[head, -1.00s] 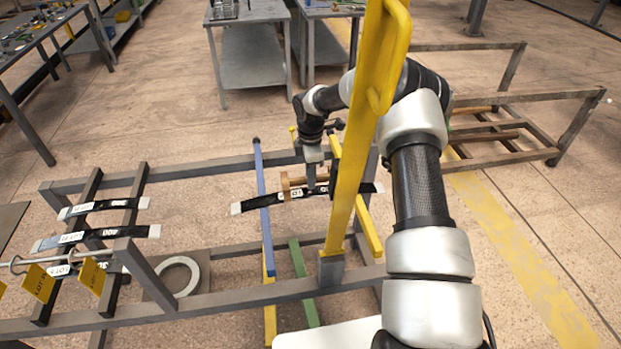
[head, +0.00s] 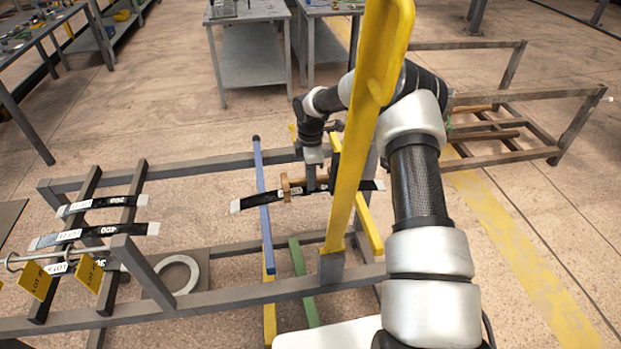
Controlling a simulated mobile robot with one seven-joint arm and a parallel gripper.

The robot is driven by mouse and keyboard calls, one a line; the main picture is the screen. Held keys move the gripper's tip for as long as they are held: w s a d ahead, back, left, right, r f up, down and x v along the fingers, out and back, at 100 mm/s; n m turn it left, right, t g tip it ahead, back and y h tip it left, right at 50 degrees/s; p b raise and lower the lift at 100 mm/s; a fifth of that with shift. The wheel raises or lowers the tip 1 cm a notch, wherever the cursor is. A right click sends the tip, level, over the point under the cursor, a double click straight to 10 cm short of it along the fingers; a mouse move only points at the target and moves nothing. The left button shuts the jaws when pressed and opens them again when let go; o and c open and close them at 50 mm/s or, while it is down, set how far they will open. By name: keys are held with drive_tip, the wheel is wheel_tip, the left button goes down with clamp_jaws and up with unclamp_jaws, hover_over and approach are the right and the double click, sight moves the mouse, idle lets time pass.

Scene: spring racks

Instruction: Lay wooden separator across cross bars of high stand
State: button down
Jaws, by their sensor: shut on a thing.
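The wooden separator (head: 286,188) is a small light-brown piece, seen end on, in the middle of the head view. The separator is at a black leaf spring (head: 255,201) with white-labelled ends, which spans the blue bar (head: 262,195) and the yellow bar (head: 369,228) of the stand. I cannot tell whether the separator touches the spring or hangs just above it.
A tall yellow post (head: 360,140) stands in front of my gripper, close to my arm. On the left, a grey rack (head: 200,299) carries several labelled springs (head: 95,236) and yellow tags (head: 36,281). A low frame (head: 555,152) is at the right. Workbenches stand behind.

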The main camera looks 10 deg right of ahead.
drive_tip(key=shift+f, duration=0.45)
drive_tip(key=c, duration=1.7)
unclamp_jaws()
drive_tip(key=shift+r, duration=0.1)
wheel_tip(320, 180, up, 7)
drive_tip(key=shift+r+b, duration=0.2)
drive_tip(key=shift+b, duration=0.1)
